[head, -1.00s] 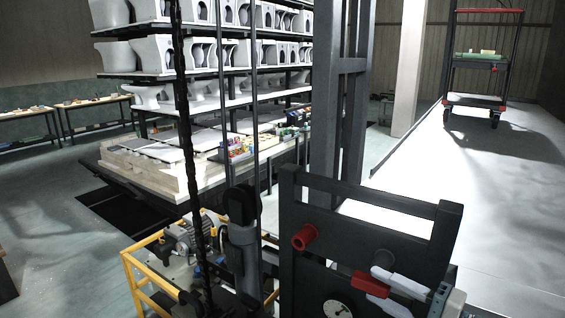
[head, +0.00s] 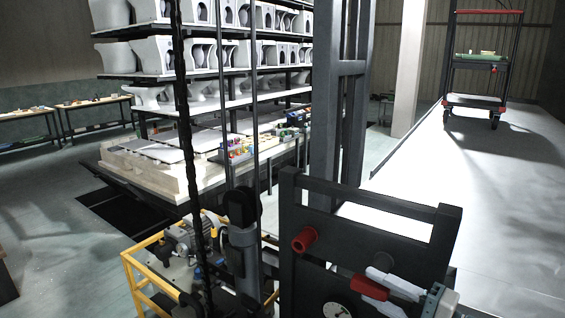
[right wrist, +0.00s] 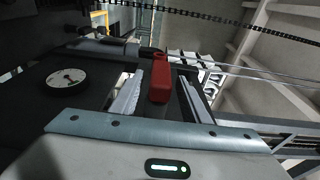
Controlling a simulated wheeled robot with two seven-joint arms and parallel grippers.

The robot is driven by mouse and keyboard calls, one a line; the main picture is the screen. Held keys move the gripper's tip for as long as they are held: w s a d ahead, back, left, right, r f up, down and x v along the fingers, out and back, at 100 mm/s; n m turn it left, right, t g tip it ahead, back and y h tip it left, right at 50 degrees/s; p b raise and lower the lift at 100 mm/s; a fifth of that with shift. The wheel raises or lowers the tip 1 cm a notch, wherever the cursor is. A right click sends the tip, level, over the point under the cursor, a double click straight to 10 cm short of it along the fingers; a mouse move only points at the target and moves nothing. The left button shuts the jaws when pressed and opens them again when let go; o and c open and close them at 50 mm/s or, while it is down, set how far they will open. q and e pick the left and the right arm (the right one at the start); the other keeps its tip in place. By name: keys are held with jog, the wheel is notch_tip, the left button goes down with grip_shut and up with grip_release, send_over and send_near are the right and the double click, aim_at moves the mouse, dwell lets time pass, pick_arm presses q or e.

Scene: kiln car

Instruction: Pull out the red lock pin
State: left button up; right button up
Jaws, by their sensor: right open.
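Two red parts show on the dark metal frame (head: 375,199): a round red knob (head: 304,239) at the upper left, and a red block-like grip (head: 370,287) lower right. I cannot tell for certain which one is the lock pin. My right gripper (head: 391,281) is open, its pale fingers beside the red grip. In the right wrist view the red grip (right wrist: 160,86) stands between the two spread fingers, with a gap on both sides. A smaller red part shows just beyond it. My left gripper is not in view.
A round white dial (head: 336,310) sits on the frame near the grip. A yellow rail (head: 137,285) surrounds machinery at the lower left. A chain and dark posts stand in front of the loaded kiln car (head: 150,180). A trolley (head: 475,101) stands on the clear pale floor at right.

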dwell(0.8)
grip_shut()
